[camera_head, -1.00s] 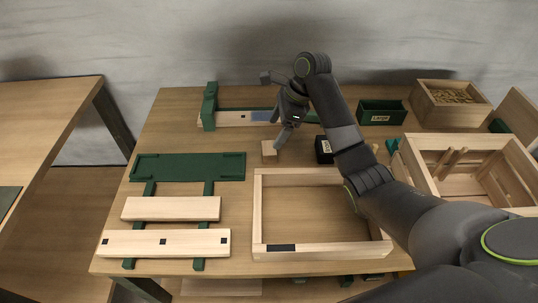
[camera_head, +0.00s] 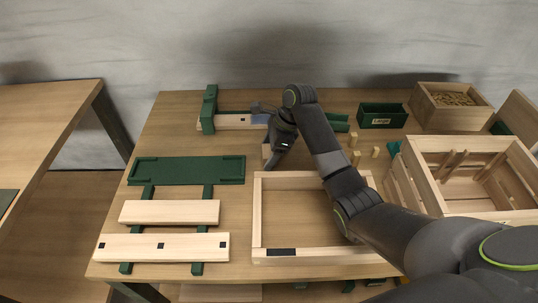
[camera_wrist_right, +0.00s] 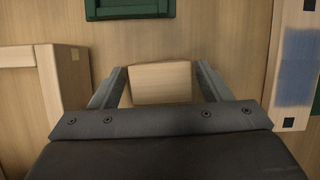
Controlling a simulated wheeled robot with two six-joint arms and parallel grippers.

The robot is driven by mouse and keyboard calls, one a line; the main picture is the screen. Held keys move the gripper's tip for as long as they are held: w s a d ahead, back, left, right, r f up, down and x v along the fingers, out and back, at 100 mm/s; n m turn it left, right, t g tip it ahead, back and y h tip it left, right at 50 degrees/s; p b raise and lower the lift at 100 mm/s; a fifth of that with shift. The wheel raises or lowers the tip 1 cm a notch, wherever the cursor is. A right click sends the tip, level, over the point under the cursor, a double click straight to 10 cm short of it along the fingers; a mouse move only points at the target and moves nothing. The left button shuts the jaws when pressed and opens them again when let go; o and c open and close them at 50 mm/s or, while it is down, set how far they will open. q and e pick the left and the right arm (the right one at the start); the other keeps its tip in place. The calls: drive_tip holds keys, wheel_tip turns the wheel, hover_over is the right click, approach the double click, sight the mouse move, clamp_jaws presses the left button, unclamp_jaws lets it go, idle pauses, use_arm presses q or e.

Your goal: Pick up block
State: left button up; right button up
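A small light wooden block (camera_wrist_right: 160,84) lies on the table between the two fingers of my right gripper in the right wrist view. My right gripper (camera_wrist_right: 161,72) is open around it, with a finger close on each side and a narrow gap at the right finger. In the head view the right gripper (camera_head: 273,160) is low over the table behind the crate frame, and the block (camera_head: 266,152) shows only partly beside it. My left gripper is in neither view.
A wooden crate frame (camera_head: 258,215) lies in front of the gripper. A green tray (camera_head: 188,170) and wooden slats (camera_head: 170,212) are at left. A slat in a green holder (camera_head: 209,108) is behind. Small pegs (camera_head: 356,157), a green box (camera_head: 383,116) and crates (camera_head: 470,143) stand at right.

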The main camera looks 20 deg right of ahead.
drive_tip(key=c, duration=0.8)
drive_tip(key=shift+r, duration=0.1)
